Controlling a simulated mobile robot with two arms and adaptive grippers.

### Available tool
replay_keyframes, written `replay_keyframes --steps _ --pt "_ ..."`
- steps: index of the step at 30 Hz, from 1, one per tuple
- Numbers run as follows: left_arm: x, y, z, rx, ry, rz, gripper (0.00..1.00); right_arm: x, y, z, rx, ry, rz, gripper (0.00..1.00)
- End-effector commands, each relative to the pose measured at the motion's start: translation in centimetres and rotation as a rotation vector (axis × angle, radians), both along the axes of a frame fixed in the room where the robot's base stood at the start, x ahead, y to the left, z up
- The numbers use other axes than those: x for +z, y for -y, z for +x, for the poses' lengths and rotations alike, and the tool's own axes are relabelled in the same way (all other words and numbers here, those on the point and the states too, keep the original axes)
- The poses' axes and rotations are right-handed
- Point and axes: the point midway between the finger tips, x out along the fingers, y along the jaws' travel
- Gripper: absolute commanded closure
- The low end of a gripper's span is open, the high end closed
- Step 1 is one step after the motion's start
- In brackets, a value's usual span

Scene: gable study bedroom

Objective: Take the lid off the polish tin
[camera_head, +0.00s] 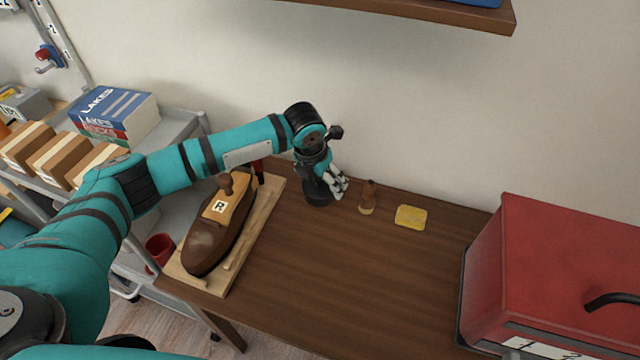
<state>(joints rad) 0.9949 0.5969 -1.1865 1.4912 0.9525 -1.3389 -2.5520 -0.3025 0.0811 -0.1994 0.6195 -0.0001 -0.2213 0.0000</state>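My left gripper (339,187) is over the back left part of the brown desk (330,260), fingers pointing down. Its fingers are small and partly overlap, so I cannot tell whether they are open or shut. A dark, round, low thing (317,193) stands on the desk right beside and partly behind the fingers. It looks like the polish tin, but the wrist hides part of it, and I cannot make out its lid or whether the fingers touch it. My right gripper is not in view.
A small brown brush (368,198) and a yellow cloth (411,217) lie right of the gripper. A red cabinet (560,260) stands at right. A shelf (430,12) hangs above. The desk's middle front is clear.

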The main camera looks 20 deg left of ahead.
Motion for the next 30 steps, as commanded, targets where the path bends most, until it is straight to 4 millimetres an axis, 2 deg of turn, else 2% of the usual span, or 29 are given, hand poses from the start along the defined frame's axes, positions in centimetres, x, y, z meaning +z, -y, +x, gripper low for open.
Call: replay_keyframes --steps 1,9,19,23,28,30 --pt "0.0 0.0 0.0 0.0 0.0 0.0 0.2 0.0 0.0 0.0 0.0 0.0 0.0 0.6" --pt "0.1 0.0 0.0 0.0 0.0 0.0 0.54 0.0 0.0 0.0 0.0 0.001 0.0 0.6" --pt "0.4 0.0 0.0 0.0 0.001 0.0 0.54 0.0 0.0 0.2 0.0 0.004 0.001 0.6" --pt "1.5 0.0 0.1 0.001 0.003 -0.001 0.54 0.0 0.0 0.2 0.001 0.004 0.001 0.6" --pt "3.9 0.0 0.1 0.001 0.004 -0.002 0.54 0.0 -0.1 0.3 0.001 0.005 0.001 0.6" --pt "3.7 0.4 -1.3 -0.003 -0.001 0.0 0.54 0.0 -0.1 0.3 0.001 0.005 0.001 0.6"
